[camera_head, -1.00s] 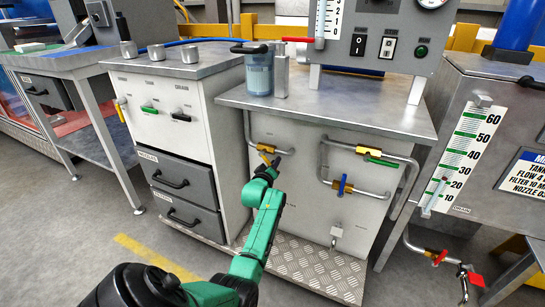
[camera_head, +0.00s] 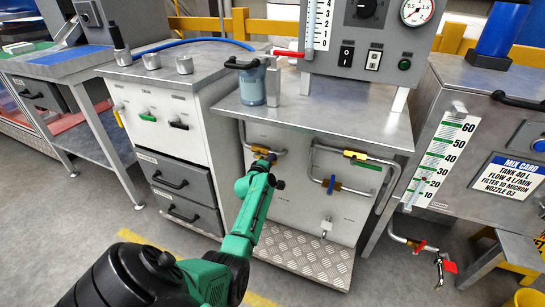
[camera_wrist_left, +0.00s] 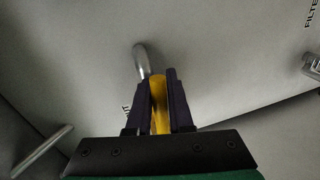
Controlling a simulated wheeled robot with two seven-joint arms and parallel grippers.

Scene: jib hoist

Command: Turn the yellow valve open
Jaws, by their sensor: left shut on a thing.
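The yellow valve (camera_head: 260,149) sits on the bent grey pipe at the upper left of the white cabinet front, below the steel worktop. My left gripper (camera_head: 265,160) is at this valve in the head view, and its jaws cover most of the handle. In the left wrist view, the yellow handle (camera_wrist_left: 159,103) stands between the two dark fingers of my left gripper (camera_wrist_left: 160,100), which are shut on it. A grey pipe end (camera_wrist_left: 141,60) shows just beyond the fingertips. My right gripper is not in view.
A blue-handled valve (camera_head: 332,185) and a green-handled valve (camera_head: 368,164) are on pipes to the right on the same front. A small tap (camera_head: 326,226) is below. A drawer cabinet (camera_head: 170,170) stands to the left. A tread-plate step (camera_head: 305,258) lies below.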

